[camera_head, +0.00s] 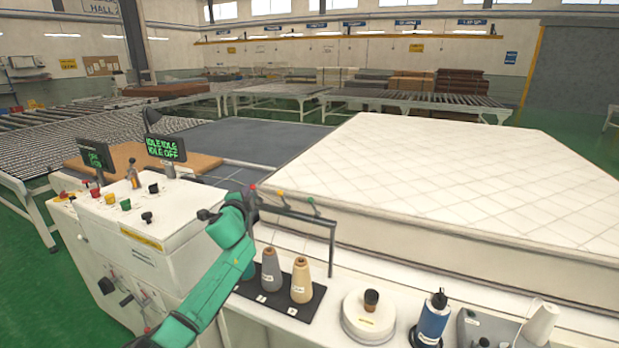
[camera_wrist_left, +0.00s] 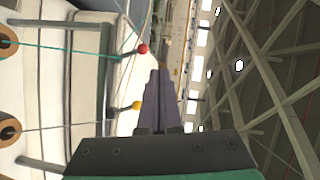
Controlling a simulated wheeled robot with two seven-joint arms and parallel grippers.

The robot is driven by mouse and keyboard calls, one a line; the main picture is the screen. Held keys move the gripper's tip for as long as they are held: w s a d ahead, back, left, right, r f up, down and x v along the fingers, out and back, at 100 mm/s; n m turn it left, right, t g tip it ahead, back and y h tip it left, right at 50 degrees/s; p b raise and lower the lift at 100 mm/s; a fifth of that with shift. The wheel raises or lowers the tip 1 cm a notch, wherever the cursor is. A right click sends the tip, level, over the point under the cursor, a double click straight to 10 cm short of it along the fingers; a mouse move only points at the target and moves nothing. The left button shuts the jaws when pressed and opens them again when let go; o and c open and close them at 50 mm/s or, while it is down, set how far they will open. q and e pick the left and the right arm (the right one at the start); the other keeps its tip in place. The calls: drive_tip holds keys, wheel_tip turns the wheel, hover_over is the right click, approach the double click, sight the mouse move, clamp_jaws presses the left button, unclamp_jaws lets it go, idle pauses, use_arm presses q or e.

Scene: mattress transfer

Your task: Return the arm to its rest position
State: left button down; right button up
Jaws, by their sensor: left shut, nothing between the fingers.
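My left arm comes in from the lower left with green links in the head view. Its gripper (camera_head: 251,196) is by the left end of the dark thread stand (camera_head: 332,245), above the control console (camera_head: 155,225). In the left wrist view the two dark fingers (camera_wrist_left: 160,78) are together with nothing between them. They point toward the far hall and roof beams. The stand's red knob (camera_wrist_left: 142,48) and yellow knob (camera_wrist_left: 136,105) show close beside the fingers; I cannot tell whether they touch. My right gripper is not in view.
A white quilted mattress (camera_head: 450,185) lies behind the thread stand. Thread cones (camera_head: 301,280), a round white device (camera_head: 369,318) and a blue spool (camera_head: 432,320) stand along the front ledge. Two small screens (camera_head: 166,148) rise over the console. Roller conveyors (camera_head: 140,133) lie farther back.

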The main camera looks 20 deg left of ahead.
use_arm(q)
drive_tip(key=s+d+f+n+g+h, duration=0.2)
drive_tip(key=s+d+f+g, duration=0.1)
drive_tip(key=s+d+f, duration=0.45)
drive_tip(key=s+d+f+n+g+h, duration=0.1)
drive_tip(key=s+d+f+n+g, duration=0.1)
drive_tip(key=s+d+f, duration=0.55)
drive_tip(key=s+d+f+n+g+h, duration=0.1)
drive_tip(key=s+d+f+n+g, duration=0.2)
drive_tip(key=s, duration=0.4)
drive_tip(key=s+d+f+g+h, duration=0.25)
drive_tip(key=s+d, duration=0.25)
drive_tip(key=s, duration=0.3)
drive_tip(key=s+d+f+n+g+h, duration=0.1)
drive_tip(key=s+d+f+n+g, duration=0.1)
drive_tip(key=s+d+f, duration=0.35)
wheel_tip(320, 180, down, 23)
drive_tip(key=s+a+b, duration=0.2)
drive_tip(key=s+b, duration=0.1)
drive_tip(key=s+a+f+g+b, duration=0.2)
drive_tip(key=s+a+f+b, duration=0.1)
drive_tip(key=s+f, duration=1.4)
wheel_tip(320, 180, down, 2)
drive_tip(key=shift+f+m+b, duration=0.25)
drive_tip(key=shift+m+b, duration=0.05)
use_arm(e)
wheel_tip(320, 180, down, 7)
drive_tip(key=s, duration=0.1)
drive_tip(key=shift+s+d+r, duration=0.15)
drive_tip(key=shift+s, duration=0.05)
